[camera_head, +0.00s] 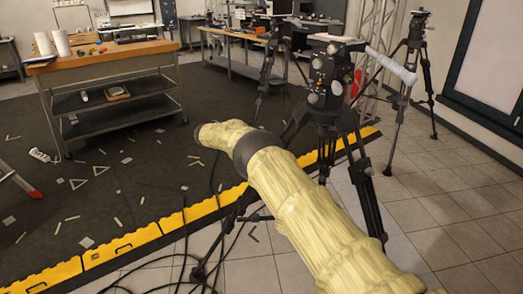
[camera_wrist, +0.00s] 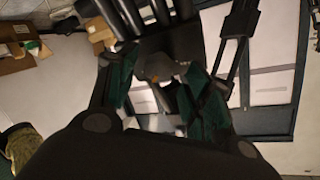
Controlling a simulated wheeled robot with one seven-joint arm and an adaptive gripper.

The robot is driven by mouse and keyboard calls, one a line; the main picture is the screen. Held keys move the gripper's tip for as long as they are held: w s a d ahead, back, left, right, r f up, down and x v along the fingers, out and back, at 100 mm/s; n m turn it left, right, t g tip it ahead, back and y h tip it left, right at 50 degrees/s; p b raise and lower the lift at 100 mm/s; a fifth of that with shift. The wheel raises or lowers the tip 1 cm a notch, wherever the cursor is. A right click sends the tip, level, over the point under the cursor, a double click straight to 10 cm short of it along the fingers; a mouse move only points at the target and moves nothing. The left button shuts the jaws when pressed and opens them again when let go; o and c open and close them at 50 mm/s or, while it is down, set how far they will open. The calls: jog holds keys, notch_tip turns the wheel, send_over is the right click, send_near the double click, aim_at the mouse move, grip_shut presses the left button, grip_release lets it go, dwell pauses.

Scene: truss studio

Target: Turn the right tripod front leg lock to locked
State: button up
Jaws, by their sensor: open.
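In the head view a large black tripod with a camera-like head (camera_head: 335,75) stands behind my arm. Its dark legs (camera_head: 368,200) reach the floor, with a bulky joint partway down each. A second tripod (camera_head: 418,60) stands farther off at the right. I cannot tell which leg part is the front leg lock or how it is turned. In the wrist view my gripper (camera_wrist: 163,92) is open, with dark green pads on both fingers. A grey rounded part (camera_wrist: 158,68) shows between the fingertips, below several dark tubes (camera_wrist: 150,20). I cannot tell whether the pads touch it.
A wooden-topped bench (camera_head: 100,55) stands at the left on a dark mat (camera_head: 110,190) scattered with small pale pieces. A yellow mat edge (camera_head: 130,242) and black cables (camera_head: 215,240) cross the floor. Cardboard boxes (camera_wrist: 15,50) show in the wrist view.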

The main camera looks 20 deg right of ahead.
notch_tip(320, 180, up, 10)
jog(key=shift+f, duration=0.2)
dwell(0.4)
